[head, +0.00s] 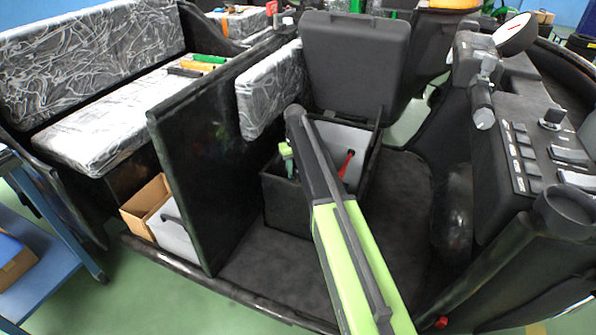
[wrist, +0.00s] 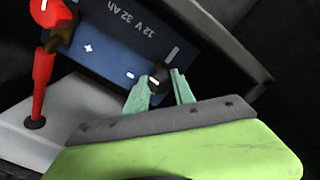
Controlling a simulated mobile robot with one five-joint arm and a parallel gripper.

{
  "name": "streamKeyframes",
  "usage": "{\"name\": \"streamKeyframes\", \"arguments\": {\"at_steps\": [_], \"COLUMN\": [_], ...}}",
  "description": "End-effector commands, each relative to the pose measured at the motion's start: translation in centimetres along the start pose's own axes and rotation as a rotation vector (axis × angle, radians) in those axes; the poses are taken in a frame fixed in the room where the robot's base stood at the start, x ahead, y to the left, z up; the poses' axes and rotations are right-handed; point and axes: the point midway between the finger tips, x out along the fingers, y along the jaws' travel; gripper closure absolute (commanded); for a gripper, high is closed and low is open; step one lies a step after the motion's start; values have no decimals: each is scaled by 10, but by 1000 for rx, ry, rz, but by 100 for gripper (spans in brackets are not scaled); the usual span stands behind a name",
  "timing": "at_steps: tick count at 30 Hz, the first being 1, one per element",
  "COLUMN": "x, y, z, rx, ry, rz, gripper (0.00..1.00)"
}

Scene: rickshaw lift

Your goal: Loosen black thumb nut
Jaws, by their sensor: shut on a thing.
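The black thumb nut (wrist: 157,77) sits at the lower edge of the blue battery (wrist: 115,45) in the wrist view. My gripper (wrist: 160,88) has its two pale green fingers on either side of the nut, shut on it. In the head view my gripper (head: 287,158) reaches down into the open black box under the seat; the nut is hidden there. A red cable with a red cap (wrist: 41,12) rises to the battery's other terminal, at the left in the wrist view.
The open box (head: 290,205) has its lid (head: 355,60) raised behind it. A dark partition (head: 205,160) stands to its left, and a control console (head: 530,150) to the right. Grey box walls (wrist: 225,50) lie close around the battery. The dark floor (head: 400,190) right of the box is clear.

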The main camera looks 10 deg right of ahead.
Motion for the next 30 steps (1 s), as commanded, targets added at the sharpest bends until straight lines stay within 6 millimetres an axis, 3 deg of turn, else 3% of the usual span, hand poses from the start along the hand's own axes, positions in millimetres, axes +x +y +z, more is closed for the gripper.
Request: {"name": "streamKeyframes", "arguments": {"at_steps": [18,30], "x": [0,0], "y": [-2,-2], "z": [3,3], "rx": [-574,-835], "ry": [-6,-6], "rz": [-6,-7], "gripper": [100,100]}}
